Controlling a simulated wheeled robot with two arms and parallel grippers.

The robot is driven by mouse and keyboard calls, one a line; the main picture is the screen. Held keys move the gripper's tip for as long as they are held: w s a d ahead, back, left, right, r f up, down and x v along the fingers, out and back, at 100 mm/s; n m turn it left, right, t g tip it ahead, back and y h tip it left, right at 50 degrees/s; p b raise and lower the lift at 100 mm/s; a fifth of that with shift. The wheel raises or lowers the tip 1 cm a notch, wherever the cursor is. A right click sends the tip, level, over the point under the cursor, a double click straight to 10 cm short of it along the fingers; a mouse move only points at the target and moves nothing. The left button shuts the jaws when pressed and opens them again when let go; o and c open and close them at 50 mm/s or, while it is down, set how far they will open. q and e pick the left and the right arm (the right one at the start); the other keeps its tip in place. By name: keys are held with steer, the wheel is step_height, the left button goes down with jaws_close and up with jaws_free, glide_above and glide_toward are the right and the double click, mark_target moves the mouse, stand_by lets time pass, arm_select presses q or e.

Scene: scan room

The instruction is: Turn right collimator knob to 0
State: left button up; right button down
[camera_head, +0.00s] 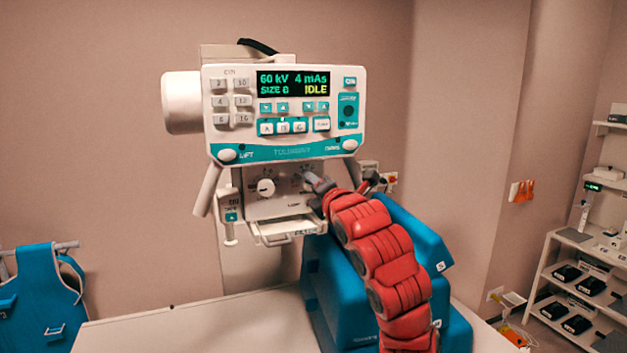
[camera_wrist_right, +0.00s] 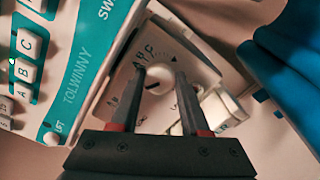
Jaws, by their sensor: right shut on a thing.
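The white x-ray head has a lower collimator plate (camera_head: 285,204) with two dials. The left collimator knob (camera_head: 266,187) is white, round and uncovered. The right collimator knob is mostly hidden behind my right gripper (camera_head: 318,184) in the head view. In the wrist view, a white round knob (camera_wrist_right: 158,79) sits between the two dark fingertips of my right gripper (camera_wrist_right: 160,73), which is shut on it. My left gripper is not in view.
The control panel (camera_head: 284,112) with a lit display reading IDLE hangs just above the knobs. A filter drawer (camera_head: 287,230) juts out below. A blue padded block (camera_head: 420,236) stands close beside my red right arm. A white table (camera_head: 190,330) is clear in front.

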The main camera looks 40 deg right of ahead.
steer(key=n+p, duration=0.3)
steer(key=n, duration=0.2)
steer(key=shift+a+n, duration=0.1)
steer(key=shift+n, duration=0.3)
steer(key=shift+f, duration=0.1)
stand_by(0.3)
steer(key=shift+c, duration=1.9)
jaws_free()
steer(key=shift+s, duration=0.1)
steer(key=b+v, duration=0.8)
steer(key=v, duration=0.9)
